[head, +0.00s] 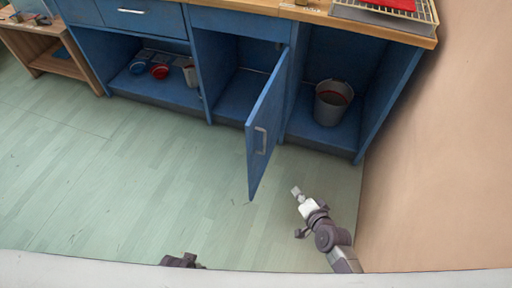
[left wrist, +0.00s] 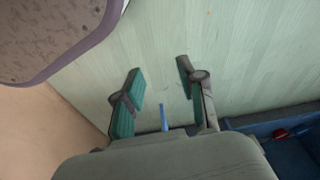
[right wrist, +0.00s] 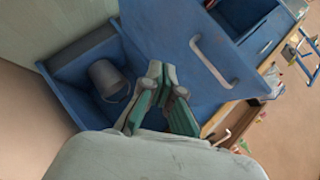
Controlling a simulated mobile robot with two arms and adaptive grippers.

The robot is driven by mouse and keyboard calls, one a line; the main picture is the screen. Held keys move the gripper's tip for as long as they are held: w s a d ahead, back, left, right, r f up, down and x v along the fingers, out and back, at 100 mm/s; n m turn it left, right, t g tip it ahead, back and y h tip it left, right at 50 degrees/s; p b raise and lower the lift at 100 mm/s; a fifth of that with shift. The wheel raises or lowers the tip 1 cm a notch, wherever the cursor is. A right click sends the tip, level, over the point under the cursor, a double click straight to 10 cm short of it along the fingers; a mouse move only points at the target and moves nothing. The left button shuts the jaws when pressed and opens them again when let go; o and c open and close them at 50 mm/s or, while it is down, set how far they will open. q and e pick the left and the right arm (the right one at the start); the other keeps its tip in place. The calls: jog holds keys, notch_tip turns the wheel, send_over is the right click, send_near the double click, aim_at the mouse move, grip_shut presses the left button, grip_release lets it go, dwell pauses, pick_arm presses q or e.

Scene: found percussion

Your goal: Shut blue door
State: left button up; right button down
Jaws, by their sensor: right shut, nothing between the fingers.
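The blue door (head: 265,128) stands swung open, out from the middle cabinet compartment, hinged on its right side. Its silver handle (head: 260,140) faces right in the head view. The door (right wrist: 190,45) and its handle (right wrist: 213,62) also show in the right wrist view. My right gripper (head: 297,191) is below and right of the door, apart from the handle. It is shut and empty in the right wrist view (right wrist: 160,75). My left gripper (left wrist: 160,75) is open and empty above the green floor; only a dark bit of it (head: 180,261) shows at the head view's bottom edge.
A grey bucket (head: 332,102) stands in the right open compartment. Red and blue bowls (head: 159,71) sit in the left one. A rack with a red item (head: 390,6) is on the wooden counter (head: 300,10). A beige wall (head: 450,150) bounds the right; the floor (head: 130,170) is clear.

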aim_at(254, 120)
jog(key=w+a+r+m+t+y+b, duration=0.2)
jog(key=w+a+r+b, duration=0.1)
jog(key=r, duration=0.4)
jog(key=w+a+r+m+t+y+b, duration=0.1)
jog(key=w+a+r+m+t+b, duration=0.2)
jog(key=r, duration=0.4)
jog(key=shift+n, duration=0.3)
jog(key=x, duration=0.3)
jog(key=a+b+x, duration=0.1)
jog(key=x, duration=0.3)
jog(key=s+a+x, duration=0.1)
jog(key=x, duration=0.2)
jog(key=shift+w+a+r, duration=0.1)
jog(key=shift+w+a, duration=0.05)
jog(key=shift+w, duration=0.1)
pick_arm(q)
jog(key=w+r, duration=0.3)
jog(key=r, duration=0.3)
jog(key=shift+t, duration=0.4)
pick_arm(e)
jog(key=shift+w+a, duration=0.15)
jog(key=shift+a, duration=0.2)
pick_arm(q)
jog(key=shift+w+b, duration=0.1)
jog(key=shift+b, duration=0.2)
